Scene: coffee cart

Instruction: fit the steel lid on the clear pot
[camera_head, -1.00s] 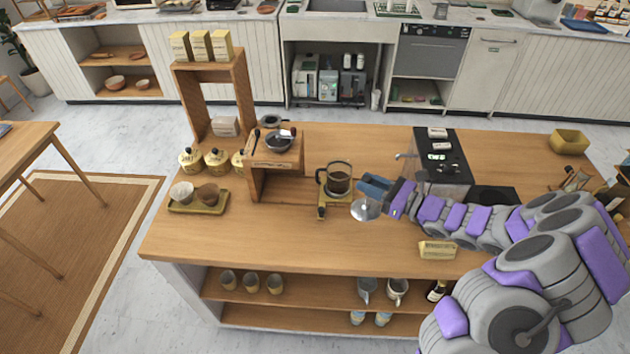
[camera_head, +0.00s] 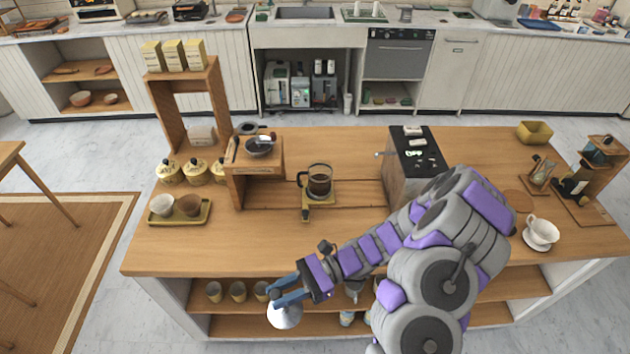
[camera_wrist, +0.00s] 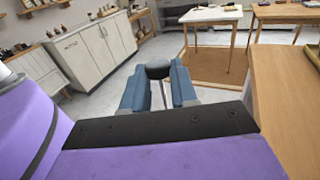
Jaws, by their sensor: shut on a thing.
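The clear pot (camera_head: 319,181) holds dark liquid and stands upright on a small yellow stand near the middle of the cart top. No lid shows on it. My gripper (camera_head: 287,297) is in front of the cart's front edge, below the top, to the lower left of the pot. It is shut on the steel lid (camera_head: 284,318), a shiny disc hanging under the fingers. In the wrist view, my blue fingers (camera_wrist: 158,88) close around a dark round knob (camera_wrist: 158,70); the lid's disc is mostly hidden there.
A wooden stand with a bowl (camera_head: 259,147) is left of the pot. A black-topped machine (camera_head: 415,150) is to its right.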

